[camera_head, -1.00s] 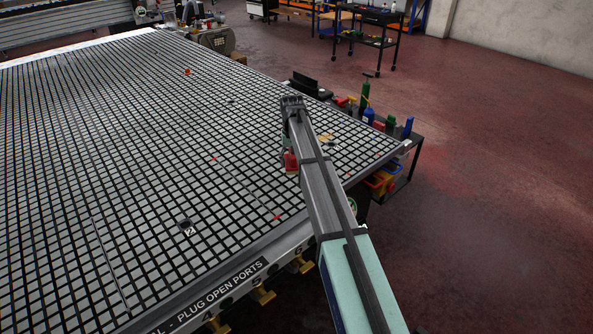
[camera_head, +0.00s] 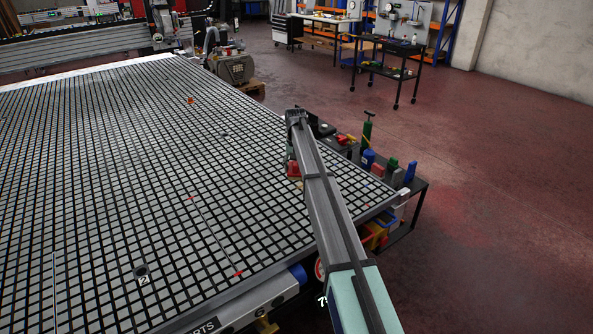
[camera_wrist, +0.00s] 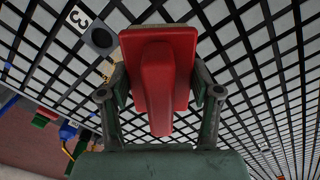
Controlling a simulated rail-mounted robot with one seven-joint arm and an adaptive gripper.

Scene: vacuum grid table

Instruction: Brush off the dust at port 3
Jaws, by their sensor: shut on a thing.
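My gripper (camera_wrist: 158,88) is shut on a red brush (camera_wrist: 156,50) with a block-shaped back and a raised handle. In the wrist view the brush hangs over the grid table. Port 3 (camera_wrist: 101,38) is a dark round hole beside the brush's left edge, with a white label 3 (camera_wrist: 78,18) next to it. A small tan patch (camera_wrist: 106,68) shows just below the port; I cannot tell whether it is dust. In the head view the red brush (camera_head: 293,169) shows left of my arm. Port 3 cannot be made out there.
Port 2 (camera_head: 141,271) lies open at the front of the grid table (camera_head: 100,200). A black cart (camera_head: 405,215) with bottles and bins stands against the table's right edge. A red-ended rod (camera_head: 215,235) lies on the grid. The surface left of my gripper is mostly clear.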

